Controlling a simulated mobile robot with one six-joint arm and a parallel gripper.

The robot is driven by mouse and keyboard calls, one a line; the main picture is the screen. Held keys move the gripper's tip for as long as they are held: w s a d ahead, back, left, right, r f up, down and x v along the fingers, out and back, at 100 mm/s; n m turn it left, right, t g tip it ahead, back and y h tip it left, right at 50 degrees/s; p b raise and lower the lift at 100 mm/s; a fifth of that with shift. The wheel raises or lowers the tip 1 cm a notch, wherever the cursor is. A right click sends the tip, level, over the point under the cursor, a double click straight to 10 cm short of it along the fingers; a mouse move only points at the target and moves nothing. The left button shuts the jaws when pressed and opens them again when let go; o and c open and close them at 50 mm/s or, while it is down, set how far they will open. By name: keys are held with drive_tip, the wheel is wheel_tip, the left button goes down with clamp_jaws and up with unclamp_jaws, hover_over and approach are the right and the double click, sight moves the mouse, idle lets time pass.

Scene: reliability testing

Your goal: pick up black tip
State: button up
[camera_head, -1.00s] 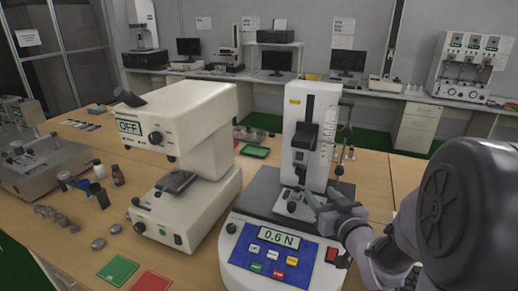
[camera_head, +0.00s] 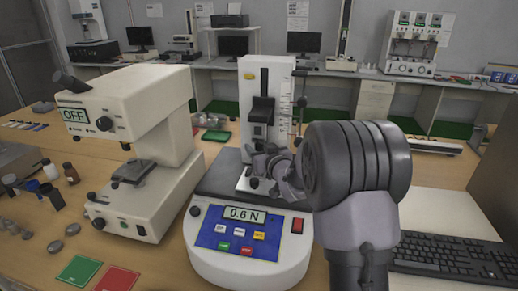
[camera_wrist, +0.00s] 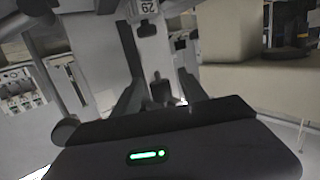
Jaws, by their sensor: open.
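The force tester (camera_head: 266,85), a white column on a rounded base, stands at the centre of the head view. Its display (camera_head: 244,214) reads 0.6 N. My gripper (camera_head: 264,168) is in front of the column, low over the tester's grey platform. In the wrist view my gripper (camera_wrist: 160,75) is open, with its dark fingers spread left and right. A small dark piece (camera_wrist: 162,91), possibly the black tip, shows between the fingers. I cannot tell whether either finger touches it. My arm hides part of the tester's right side.
A white instrument (camera_head: 130,95) with an OFF display stands left of the tester. Green (camera_head: 79,270) and red (camera_head: 117,279) cards lie at the front left, near bottles and small metal pieces. A keyboard (camera_head: 445,255) lies at the right.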

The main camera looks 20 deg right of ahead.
drive_tip(key=shift+r, duration=0.1)
clamp_jaws()
drive_tip(key=shift+r, duration=0.1)
